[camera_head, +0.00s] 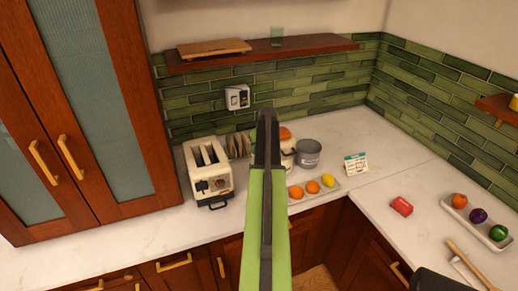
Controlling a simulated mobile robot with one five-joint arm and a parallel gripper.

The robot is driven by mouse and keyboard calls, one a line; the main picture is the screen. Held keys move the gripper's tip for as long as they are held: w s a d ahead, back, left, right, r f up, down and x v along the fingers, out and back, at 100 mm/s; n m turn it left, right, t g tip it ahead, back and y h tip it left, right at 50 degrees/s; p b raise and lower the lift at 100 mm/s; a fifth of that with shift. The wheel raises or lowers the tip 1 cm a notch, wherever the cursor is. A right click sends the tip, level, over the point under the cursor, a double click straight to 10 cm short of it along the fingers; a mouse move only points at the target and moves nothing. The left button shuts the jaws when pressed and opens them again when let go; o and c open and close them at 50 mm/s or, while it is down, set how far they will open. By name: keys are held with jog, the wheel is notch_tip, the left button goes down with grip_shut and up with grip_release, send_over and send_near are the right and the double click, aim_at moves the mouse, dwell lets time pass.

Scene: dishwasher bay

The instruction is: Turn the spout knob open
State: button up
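No spout or spout knob can be made out in this view. My gripper (267,115) points up in the middle of the picture, at the end of my green arm. Its dark fingers are seen nearly edge-on, so I cannot tell whether they are open or shut. Nothing shows held in them. The gripper and arm cover part of the counter behind. A pale jar with an orange top (287,136) is partly hidden behind the gripper; no knob shows on its visible part.
A toaster (209,172) stands left of the gripper. A vegetable tray (458,212) lies at far right. The left counter (110,235) is clear.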

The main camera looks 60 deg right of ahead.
jog(key=shift+o, duration=0.8)
